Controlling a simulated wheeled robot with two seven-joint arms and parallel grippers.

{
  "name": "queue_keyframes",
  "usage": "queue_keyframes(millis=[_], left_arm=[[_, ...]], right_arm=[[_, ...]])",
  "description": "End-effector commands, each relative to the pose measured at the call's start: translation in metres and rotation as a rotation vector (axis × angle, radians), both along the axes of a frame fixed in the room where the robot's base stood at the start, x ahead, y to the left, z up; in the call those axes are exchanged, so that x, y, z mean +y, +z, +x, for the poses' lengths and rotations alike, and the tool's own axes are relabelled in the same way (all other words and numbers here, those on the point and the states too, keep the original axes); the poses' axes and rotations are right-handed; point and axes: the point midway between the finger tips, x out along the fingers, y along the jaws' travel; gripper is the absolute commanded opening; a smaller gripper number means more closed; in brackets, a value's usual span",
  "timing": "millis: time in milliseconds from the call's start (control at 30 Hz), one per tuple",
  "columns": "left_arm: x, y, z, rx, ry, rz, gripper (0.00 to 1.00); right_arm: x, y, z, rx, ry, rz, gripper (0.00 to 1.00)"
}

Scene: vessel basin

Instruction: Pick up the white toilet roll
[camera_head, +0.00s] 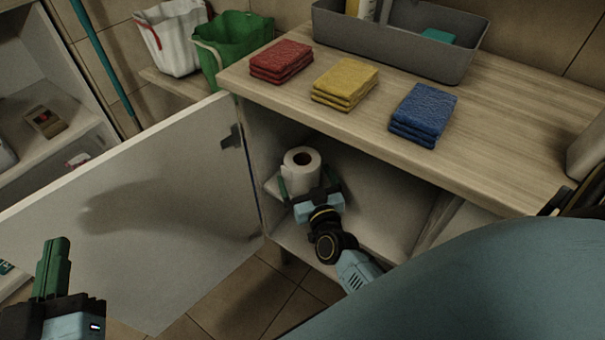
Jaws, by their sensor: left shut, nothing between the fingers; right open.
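The white toilet roll (301,167) stands upright on a shelf inside the open cabinet, its brown core hole facing up. My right gripper (308,187) reaches into the cabinet, with its green fingers spread on the left and right sides of the roll. I cannot tell whether the fingers touch the roll. The lower front of the roll is partly hidden by the gripper. My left gripper (50,268) is at the lower left, in front of the cabinet door, with its green fingers shut and empty.
The white cabinet door (150,215) stands open to the left. On the wooden counter (480,125) are red (281,61), yellow (345,84) and blue cloths (423,114) and a grey caddy (395,45). The shelf edge and counter enclose my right gripper.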

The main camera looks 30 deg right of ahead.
Motion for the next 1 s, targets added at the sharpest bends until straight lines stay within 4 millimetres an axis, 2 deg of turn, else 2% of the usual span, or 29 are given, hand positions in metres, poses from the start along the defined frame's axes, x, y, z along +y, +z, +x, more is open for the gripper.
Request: queue_keyframes(millis=[233, 567, 933, 1000], left_arm=[[-0.004, 0.028, -0.005, -0.175, -0.011, -0.055, 0.00], [-0.004, 0.034, -0.007, -0.203, -0.014, -0.064, 0.00], [-0.004, 0.034, -0.007, -0.202, -0.013, -0.064, 0.00], [-0.004, 0.034, -0.007, -0.202, -0.013, -0.064, 0.00]], right_arm=[[-0.004, -0.001, 0.018, 0.000, 0.000, 0.000, 1.00], [-0.005, 0.000, 0.020, 0.001, 0.000, 0.000, 1.00], [-0.005, 0.000, 0.020, 0.001, 0.000, -0.001, 0.53], [-0.005, 0.000, 0.020, 0.000, 0.000, -0.001, 0.53]])
